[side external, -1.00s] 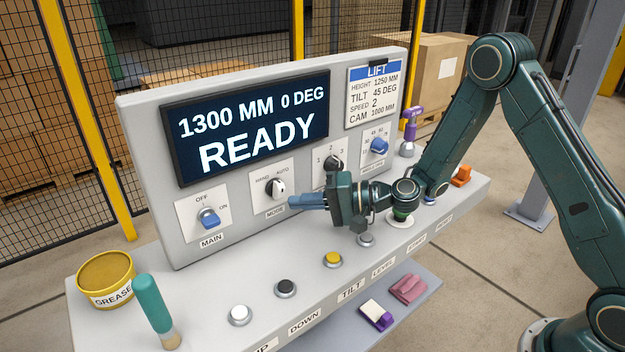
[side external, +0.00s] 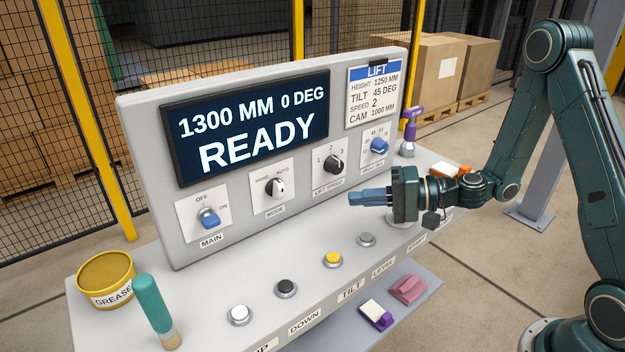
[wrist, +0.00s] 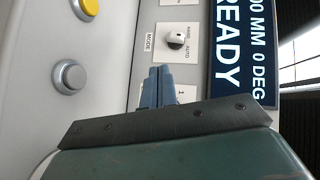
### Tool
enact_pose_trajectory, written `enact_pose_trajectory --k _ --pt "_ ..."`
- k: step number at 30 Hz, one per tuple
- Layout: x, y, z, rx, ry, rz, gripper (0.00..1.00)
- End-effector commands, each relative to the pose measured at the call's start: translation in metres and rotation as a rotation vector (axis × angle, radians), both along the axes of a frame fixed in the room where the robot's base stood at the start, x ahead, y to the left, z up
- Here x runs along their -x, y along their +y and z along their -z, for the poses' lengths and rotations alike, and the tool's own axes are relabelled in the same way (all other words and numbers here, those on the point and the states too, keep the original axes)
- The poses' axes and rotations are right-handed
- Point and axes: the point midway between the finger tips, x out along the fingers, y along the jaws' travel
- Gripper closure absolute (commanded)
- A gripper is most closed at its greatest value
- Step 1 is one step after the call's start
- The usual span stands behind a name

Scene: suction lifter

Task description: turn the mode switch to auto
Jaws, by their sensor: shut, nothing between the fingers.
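The mode switch (side external: 276,187) is a round black-and-white knob on a white plate on the upright panel, with HAND at upper left and AUTO at upper right. I cannot clearly tell which mark its pointer faces. It also shows in the wrist view (wrist: 176,40), beyond my fingertips and uncovered. My gripper (side external: 351,197) is shut and empty, its blue fingers pointing left. It hangs in front of the panel, to the right of the mode switch and apart from it. In the wrist view the fingers (wrist: 160,72) lie together, partly over the lift speed plate (wrist: 187,94).
The main switch (side external: 208,217) is left of the mode switch; the lift speed knob (side external: 333,164) and another blue knob (side external: 379,146) are right. Several push buttons line the desk below. A grease tin (side external: 107,278) and teal-handled tool (side external: 154,310) stand at left. The display (side external: 248,125) reads READY.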

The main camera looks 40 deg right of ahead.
Motion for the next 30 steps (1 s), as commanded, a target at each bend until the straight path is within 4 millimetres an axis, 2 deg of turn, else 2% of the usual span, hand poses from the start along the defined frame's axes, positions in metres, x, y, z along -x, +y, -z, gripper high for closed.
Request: enact_pose_trajectory --k 7,12,13,20,24,30 --pt "0.004 -0.004 -0.001 -0.001 0.000 0.000 1.00" --pt "0.004 0.000 -0.001 0.012 -0.001 -0.020 0.67" --pt "0.004 0.002 0.000 0.020 -0.003 -0.030 0.64" --pt "0.005 0.031 0.012 0.170 0.001 -0.215 0.64" --pt "0.002 0.051 0.022 0.341 0.019 -0.374 0.64" --pt "-0.012 0.066 0.025 0.626 0.070 -0.535 0.64"
